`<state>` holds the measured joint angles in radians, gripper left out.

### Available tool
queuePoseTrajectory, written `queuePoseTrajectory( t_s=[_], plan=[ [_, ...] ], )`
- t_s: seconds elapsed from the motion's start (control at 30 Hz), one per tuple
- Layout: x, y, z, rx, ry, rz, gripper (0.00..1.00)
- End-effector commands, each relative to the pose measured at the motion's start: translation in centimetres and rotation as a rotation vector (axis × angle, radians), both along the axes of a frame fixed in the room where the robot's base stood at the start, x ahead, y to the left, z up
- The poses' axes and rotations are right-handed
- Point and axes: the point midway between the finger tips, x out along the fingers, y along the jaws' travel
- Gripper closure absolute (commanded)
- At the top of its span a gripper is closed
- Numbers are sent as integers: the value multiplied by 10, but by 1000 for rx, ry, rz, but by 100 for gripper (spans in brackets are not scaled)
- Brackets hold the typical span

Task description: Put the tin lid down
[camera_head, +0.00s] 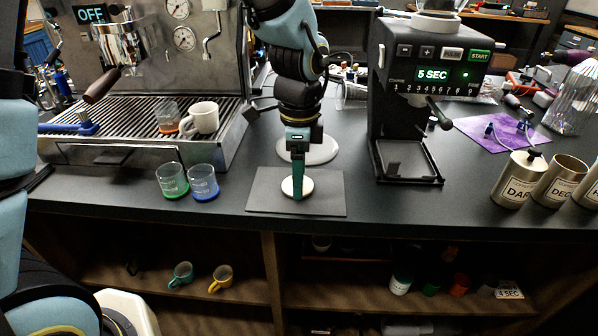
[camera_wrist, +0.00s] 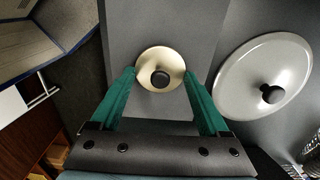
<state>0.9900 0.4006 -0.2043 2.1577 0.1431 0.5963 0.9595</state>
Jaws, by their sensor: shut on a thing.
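The tin lid (camera_wrist: 150,80) is a small pale metal disc with a black knob, seen from above in the wrist view. My gripper (camera_wrist: 159,77) is shut on its rim, one green finger on each side. In the head view the lid (camera_head: 290,188) shows under my gripper (camera_head: 297,192), over the dark grey mat (camera_head: 325,200). The lid looks level and at or just above the mat; I cannot tell if it touches. The DECAF tin (camera_head: 557,182) stands open at the right, beside the DARK tin (camera_head: 517,183), which has its lid on.
A larger grey lid (camera_wrist: 245,85) with a black knob lies right of the mat in the wrist view. The grinder (camera_head: 400,110) stands to the right. Two glasses (camera_head: 203,185) and the espresso machine (camera_head: 130,130) are to the left. The counter's front edge is close.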

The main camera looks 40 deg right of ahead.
Motion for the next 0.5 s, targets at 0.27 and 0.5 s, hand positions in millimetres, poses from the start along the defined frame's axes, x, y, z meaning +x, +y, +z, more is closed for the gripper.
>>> queuePoseTrajectory(
  t_s=[0.27,0.5],
  plan=[
    [0,0,-3,-1,0,0,73],
    [0,0,-5,-1,-1,0,11]
  ],
)
